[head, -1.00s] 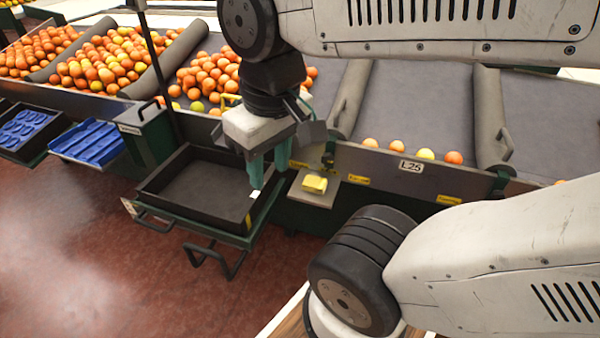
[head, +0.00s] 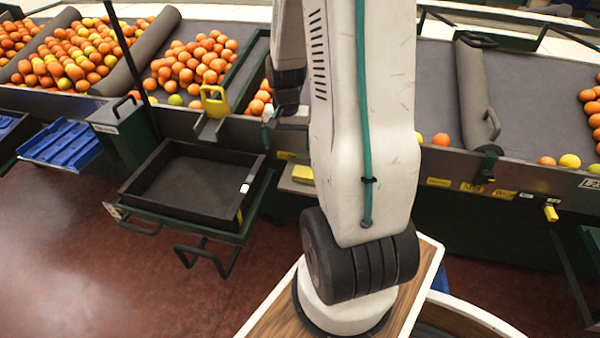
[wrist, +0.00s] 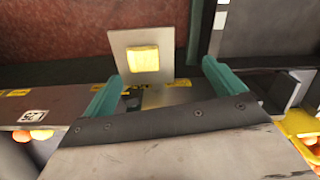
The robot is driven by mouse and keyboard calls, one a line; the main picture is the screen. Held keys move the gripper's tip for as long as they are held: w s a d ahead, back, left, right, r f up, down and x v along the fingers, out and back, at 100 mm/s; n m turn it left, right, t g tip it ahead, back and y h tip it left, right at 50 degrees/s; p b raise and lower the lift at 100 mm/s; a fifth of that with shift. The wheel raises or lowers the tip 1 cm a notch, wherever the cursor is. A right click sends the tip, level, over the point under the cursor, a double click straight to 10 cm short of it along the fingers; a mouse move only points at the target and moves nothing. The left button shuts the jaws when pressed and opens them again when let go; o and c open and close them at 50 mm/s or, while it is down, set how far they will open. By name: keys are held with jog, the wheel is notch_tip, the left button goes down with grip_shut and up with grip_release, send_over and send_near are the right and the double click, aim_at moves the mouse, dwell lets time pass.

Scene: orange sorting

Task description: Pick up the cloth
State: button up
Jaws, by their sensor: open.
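The cloth (head: 303,174) is a folded yellow square on a small pale shelf (head: 290,186) below the conveyor's front edge, partly hidden by my arm in the head view. In the wrist view the cloth (wrist: 143,59) lies flat and fully visible on its square plate (wrist: 120,45). My gripper (wrist: 160,78) is open and empty, with its teal fingers on either side of the view. The cloth appears between and beyond the fingertips, apart from them. In the head view my arm hides most of the gripper.
A black tray (head: 130,188) on a green stand is left of the shelf, with a small white item (head: 245,187) at its right rim. A yellow handle-shaped object (head: 215,101) stands on the conveyor edge. Oranges (head: 195,62) lie on the belts behind. Blue crates (head: 60,143) are far left.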

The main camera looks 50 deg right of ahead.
jog(key=m, duration=0.2)
send_over(304, 173)
jog(key=f, duration=0.6)
jog(key=shift+w+a, duration=0.25)
jog(key=shift+a, duration=0.05)
jog(key=f, duration=0.8)
jog(key=shift+s+d, duration=0.25)
jog(key=shift+s, duration=0.1)
jog(key=c, duration=1.1)
